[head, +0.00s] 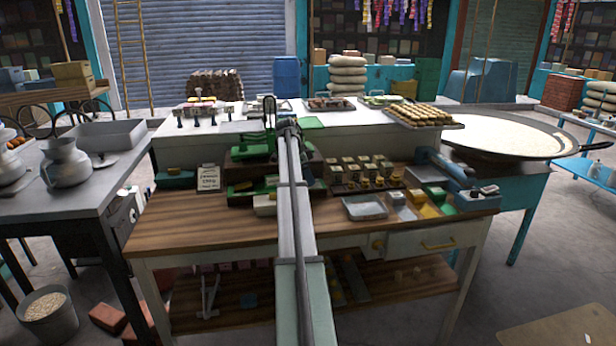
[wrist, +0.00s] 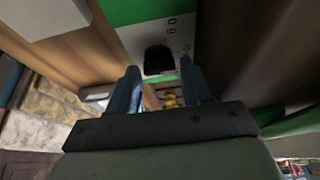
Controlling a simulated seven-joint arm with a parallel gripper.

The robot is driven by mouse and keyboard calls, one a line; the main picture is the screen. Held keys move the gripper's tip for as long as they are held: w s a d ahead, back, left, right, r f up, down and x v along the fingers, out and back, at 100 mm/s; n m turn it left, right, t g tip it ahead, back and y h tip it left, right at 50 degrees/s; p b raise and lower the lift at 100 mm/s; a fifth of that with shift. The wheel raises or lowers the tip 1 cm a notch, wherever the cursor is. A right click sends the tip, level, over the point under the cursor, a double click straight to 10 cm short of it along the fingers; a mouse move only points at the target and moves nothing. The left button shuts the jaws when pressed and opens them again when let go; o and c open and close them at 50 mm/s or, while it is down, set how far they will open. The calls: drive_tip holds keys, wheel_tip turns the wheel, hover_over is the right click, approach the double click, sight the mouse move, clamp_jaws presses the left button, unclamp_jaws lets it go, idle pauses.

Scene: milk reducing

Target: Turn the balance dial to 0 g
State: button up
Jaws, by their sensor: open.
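The balance dial is a black knob (wrist: 158,60) on a pale panel with small dark marks, set in a green body (wrist: 130,10), in the wrist view. My gripper (wrist: 159,66) is open, with one blue finger on each side of the knob. Gaps show between the knob and both fingers, and I cannot tell how deep the fingertips reach. The dial's setting is too small to read. In the head view, the green balance (head: 250,146) stands on the wooden bench, partly behind my arm. My fingers cannot be made out there.
The wooden bench (head: 190,222) holds a grey tray (head: 364,208), a rack of small jars and weights (head: 362,170), and a small sign (head: 208,178). A raised white shelf (head: 185,128) runs behind. The bench's front left is clear.

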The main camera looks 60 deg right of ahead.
drive_tip(key=c, duration=0.8)
drive_tip(key=shift+o, duration=0.2)
drive_tip(key=shift+n, duration=0.3)
drive_tip(key=n+t, duration=0.1)
drive_tip(key=n, duration=0.1)
drive_tip(key=n+t+h, duration=0.1)
drive_tip(key=n, duration=0.2)
drive_tip(key=shift+s, duration=0.2)
drive_tip(key=n+t, duration=0.2)
drive_tip(key=n, duration=0.4)
drive_tip(key=shift+n, duration=0.3)
drive_tip(key=o, duration=0.8)
drive_tip(key=shift+c, duration=0.2)
